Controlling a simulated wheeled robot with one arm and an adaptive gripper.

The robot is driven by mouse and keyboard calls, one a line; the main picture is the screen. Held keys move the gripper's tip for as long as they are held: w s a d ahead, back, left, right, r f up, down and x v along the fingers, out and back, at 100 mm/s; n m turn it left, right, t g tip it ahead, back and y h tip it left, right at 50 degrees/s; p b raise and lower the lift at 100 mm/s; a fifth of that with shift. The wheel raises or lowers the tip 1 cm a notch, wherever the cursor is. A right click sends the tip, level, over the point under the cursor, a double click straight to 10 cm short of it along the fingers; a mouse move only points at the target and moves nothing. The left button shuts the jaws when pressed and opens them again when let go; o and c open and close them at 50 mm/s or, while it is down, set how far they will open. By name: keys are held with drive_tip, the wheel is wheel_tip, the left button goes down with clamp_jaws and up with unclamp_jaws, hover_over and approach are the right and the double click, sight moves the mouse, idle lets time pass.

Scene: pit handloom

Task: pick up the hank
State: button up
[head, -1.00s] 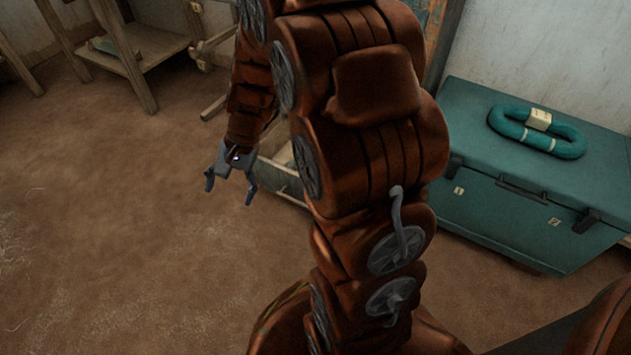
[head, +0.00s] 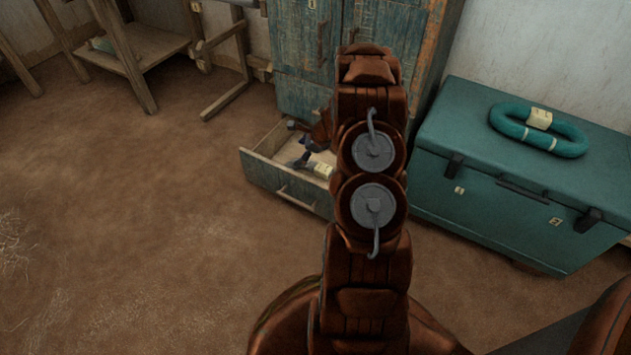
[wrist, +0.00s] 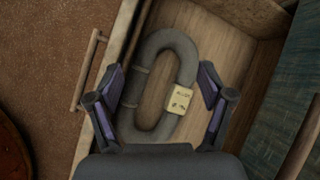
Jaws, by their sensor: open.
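A grey, oval hank (wrist: 143,70) with a cream paper tag (wrist: 180,98) lies in an open wooden drawer (wrist: 228,70), seen in the wrist view. My gripper (wrist: 162,72) is open and empty, with one finger to each side of the hank in that view. Whether the fingers touch it or hover above it I cannot tell. In the head view my gripper (head: 299,145) is over the drawer (head: 287,190), partly hidden by my arm. There the tag (head: 322,169) shows, but most of the hank is hidden. A second, teal hank (head: 575,148) with a tag lies on a chest.
The teal chest (head: 480,190) stands right of the drawer. The drawer belongs to a worn blue cabinet (head: 300,45), and its front has a bar handle (wrist: 88,70). Wooden frames (head: 150,50) stand at the back left.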

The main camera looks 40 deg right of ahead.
sight(327, 169)
drive_tip(key=s+d+f+m, duration=0.1)
drive_tip(key=d+f+m, duration=0.1)
drive_tip(key=d+f, duration=0.1)
drive_tip(key=s+d+f+m+h, duration=0.1)
drive_tip(key=s+d+f, duration=0.1)
drive_tip(key=d+f, duration=0.2)
drive_tip(key=s+d+f+m+h, duration=0.1)
drive_tip(key=s+d+f+m, duration=0.1)
drive_tip(key=d+f, duration=0.1)
drive_tip(key=shift+d+f+m, duration=0.15)
drive_tip(key=shift+d+m, duration=0.15)
drive_tip(key=shift+d, duration=0.15)
drive_tip(key=shift+w+f+b, duration=0.25)
drive_tip(key=shift+f+b, duration=0.1)
drive_tip(key=shift+f, duration=0.3)
drive_tip(key=shift+b+x, duration=1.45)
drive_tip(key=shift+x, duration=1.75)
drive_tip(key=shift+a, duration=0.1)
drive_tip(key=shift+c, duration=0.4)
drive_tip(key=c, duration=1.3)
drive_tip(key=shift+o, duration=0.2)
drive_tip(key=shift+r, duration=0.1)
